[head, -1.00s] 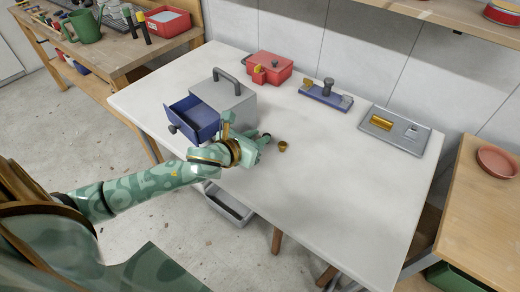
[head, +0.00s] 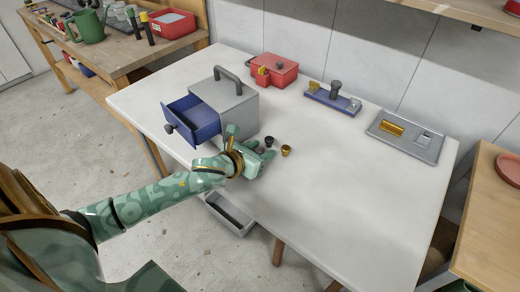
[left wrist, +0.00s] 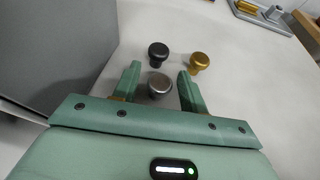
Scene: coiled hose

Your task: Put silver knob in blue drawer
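The silver knob (left wrist: 159,84) stands on the table between the fingertips of my left gripper (left wrist: 158,80) in the left wrist view. The fingers are open, with a gap on both sides of the knob. In the head view my left gripper (head: 262,157) is low over the table, right of the grey cabinet, and largely hides the silver knob. The blue drawer (head: 196,121) is pulled out of the grey cabinet (head: 232,106) toward the left and looks empty. My right gripper is not in view.
A black knob (left wrist: 158,52) and a gold knob (left wrist: 198,62) stand just beyond the silver one. The cabinet fills the left of the wrist view. A red box (head: 274,70), a blue rack (head: 332,98) and a grey tray (head: 405,137) line the back.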

